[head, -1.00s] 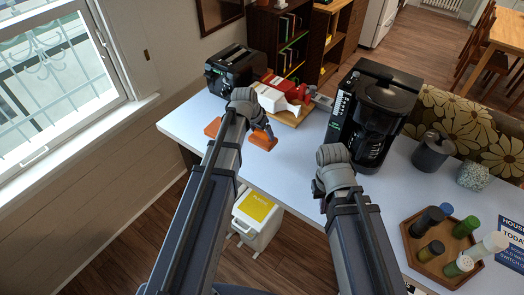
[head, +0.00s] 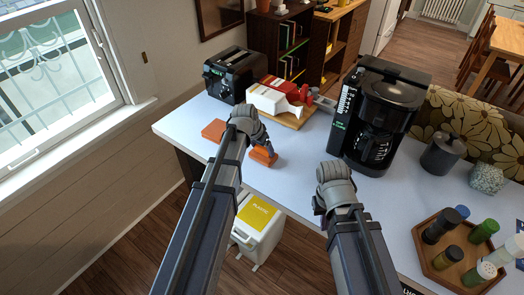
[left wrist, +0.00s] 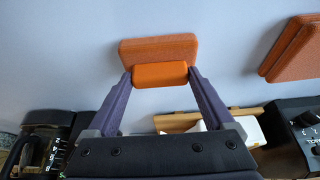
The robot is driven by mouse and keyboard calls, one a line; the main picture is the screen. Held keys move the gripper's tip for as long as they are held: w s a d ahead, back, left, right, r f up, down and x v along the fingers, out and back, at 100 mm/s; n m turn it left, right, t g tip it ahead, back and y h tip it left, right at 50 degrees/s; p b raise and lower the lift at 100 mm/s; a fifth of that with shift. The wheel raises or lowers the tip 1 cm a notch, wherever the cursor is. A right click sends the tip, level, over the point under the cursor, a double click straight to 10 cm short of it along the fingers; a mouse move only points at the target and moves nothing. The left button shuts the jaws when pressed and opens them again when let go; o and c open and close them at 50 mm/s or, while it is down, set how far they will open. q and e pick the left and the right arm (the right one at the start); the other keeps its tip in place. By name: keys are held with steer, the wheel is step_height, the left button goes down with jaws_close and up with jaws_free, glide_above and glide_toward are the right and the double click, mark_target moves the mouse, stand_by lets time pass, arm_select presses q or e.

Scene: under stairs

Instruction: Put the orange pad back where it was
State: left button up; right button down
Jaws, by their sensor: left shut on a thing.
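My left gripper (head: 266,146) is shut on an orange pad (head: 263,158) over the white table's near left part. In the left wrist view the pad's narrower bright part (left wrist: 160,74) sits between the fingertips, with a wider orange part (left wrist: 158,47) beyond it. I cannot tell whether the pad touches the table. A second orange pad (head: 213,130) lies on the table left of the gripper; it also shows at right in the left wrist view (left wrist: 296,48). My right gripper (head: 319,206) is near the table's front edge, its fingers mostly hidden.
Behind are a black toaster (head: 228,75) and a wooden board (head: 293,121) with a white-and-red box (head: 273,98). A black coffee maker (head: 382,115) stands right of centre. A wooden tray (head: 430,274) of bottles is at front right. A white bin (head: 257,232) stands below the table edge.

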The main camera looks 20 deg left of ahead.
arm_select(q)
steer(key=shift+f, duration=0.2)
steer(key=o, duration=0.9)
steer(key=shift+r, duration=0.1)
